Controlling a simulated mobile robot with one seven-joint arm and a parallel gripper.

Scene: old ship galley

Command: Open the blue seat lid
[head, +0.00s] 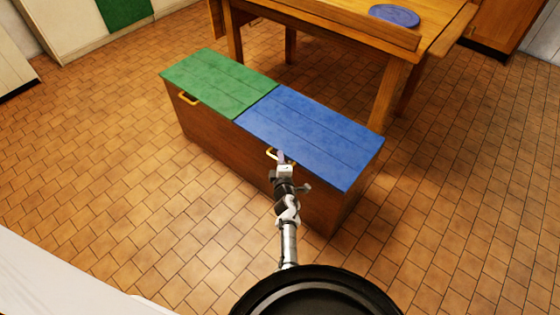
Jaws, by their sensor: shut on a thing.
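The blue seat lid (312,136) lies flat and closed on the right half of a wooden bench box (222,137) in the head view. A brass handle (271,153) sits at the lid's front edge. My gripper (281,157) is at this handle, shut on it, with the arm reaching up from the bottom of the view. The fingers are small here and cover part of the handle. The green seat lid (219,82) beside it is also closed and has its own brass handle (188,98).
A wooden table (440,40) with a blue plate (394,16) stands behind the bench. A white surface (50,280) fills the lower left corner. Cabinets line the top left and top right. The tiled floor (110,140) left of and in front of the bench is clear.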

